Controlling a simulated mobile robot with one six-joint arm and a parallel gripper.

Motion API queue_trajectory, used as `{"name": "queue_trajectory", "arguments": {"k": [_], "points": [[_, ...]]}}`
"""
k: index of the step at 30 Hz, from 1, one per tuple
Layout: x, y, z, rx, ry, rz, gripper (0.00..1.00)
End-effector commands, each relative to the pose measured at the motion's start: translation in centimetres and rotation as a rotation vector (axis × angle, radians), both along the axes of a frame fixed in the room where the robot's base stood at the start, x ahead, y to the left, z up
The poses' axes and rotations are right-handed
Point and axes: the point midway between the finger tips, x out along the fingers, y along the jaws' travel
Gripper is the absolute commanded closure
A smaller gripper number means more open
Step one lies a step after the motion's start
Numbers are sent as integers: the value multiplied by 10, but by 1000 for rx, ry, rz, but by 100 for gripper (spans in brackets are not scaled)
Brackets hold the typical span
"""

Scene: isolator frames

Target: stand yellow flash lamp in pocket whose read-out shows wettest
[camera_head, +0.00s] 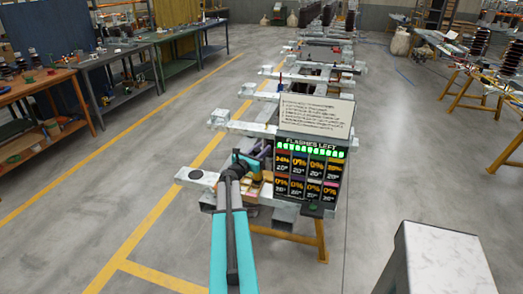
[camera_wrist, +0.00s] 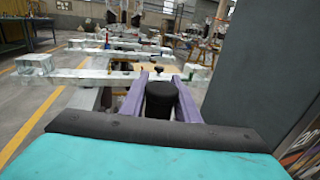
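My gripper (camera_head: 264,152) is at the left side of the read-out board (camera_head: 309,170) in the head view. In the wrist view its two lavender fingers (camera_wrist: 159,78) stand apart, with a dark rounded part (camera_wrist: 160,98) between their bases. The board reads "FLASHES LEFT" over a row of green lights and two rows of tiles with percentages and degrees. Most tiles seem to show 0%; the top corner tiles seem higher, but the digits are small. I cannot pick out the yellow flash lamp for certain. The pockets are largely hidden behind my arm and the board.
A white text card (camera_head: 316,115) stands above the board. Pale metal frames (camera_head: 258,128) run away behind it on yellow trestles (camera_head: 322,240). Workbenches (camera_head: 40,105) line the left, other trestle tables the right. The floor (camera_head: 110,190) between is clear.

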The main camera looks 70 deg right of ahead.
Motion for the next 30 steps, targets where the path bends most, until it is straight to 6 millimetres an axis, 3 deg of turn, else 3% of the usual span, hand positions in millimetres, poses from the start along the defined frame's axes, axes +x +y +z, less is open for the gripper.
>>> {"name": "queue_trajectory", "arguments": {"k": [1, 3, 17, 30], "points": [[0, 0, 0, 0, 0, 0, 65], [0, 0, 0, 0, 0, 0, 53], [0, 0, 3, 0, 0, 0, 53], [7, 38, 0, 0, 0, 1, 53]]}}
